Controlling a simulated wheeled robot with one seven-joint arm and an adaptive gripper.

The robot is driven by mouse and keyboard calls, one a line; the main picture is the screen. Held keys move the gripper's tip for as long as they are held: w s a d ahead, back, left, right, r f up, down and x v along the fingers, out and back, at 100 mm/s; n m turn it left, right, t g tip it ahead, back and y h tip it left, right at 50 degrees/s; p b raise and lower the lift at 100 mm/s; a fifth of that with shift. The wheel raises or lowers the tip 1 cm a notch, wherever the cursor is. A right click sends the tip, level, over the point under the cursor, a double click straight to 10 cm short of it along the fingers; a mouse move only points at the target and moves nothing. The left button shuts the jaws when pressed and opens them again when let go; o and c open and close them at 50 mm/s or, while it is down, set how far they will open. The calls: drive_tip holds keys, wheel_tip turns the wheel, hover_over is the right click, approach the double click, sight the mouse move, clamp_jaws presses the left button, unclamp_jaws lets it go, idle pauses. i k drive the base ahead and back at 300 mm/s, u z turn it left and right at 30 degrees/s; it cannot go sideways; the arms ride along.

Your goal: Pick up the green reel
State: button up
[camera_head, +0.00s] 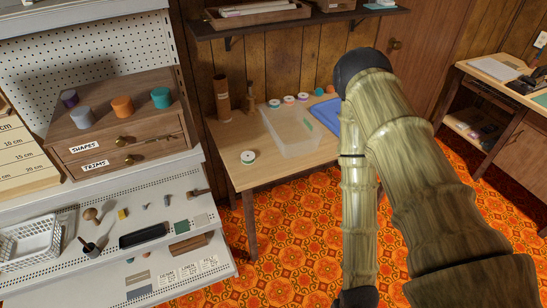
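A small round reel (248,157) with white faces and green showing stands at the front left of the small wooden table (231,172). It looks like the green reel and stands clear of other things. Several more small reels, one of them this reel with green and red tones (274,103), stand in a row at the table's back. My arm rises on the right of the picture and bends down past the table's right side. My gripper is not in view.
A clear box (290,135) stands mid-table beside a blue tray (326,113). Brown upright cylinders (222,95) stand at the back left. A shelf (280,27) overhangs the table's back. A pegboard unit with a drawer box (120,125) stands left.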

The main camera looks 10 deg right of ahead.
sight(248, 157)
drive_tip(key=u, duration=0.15)
drive_tip(key=i, duration=0.4)
drive_tip(key=u, duration=0.85)
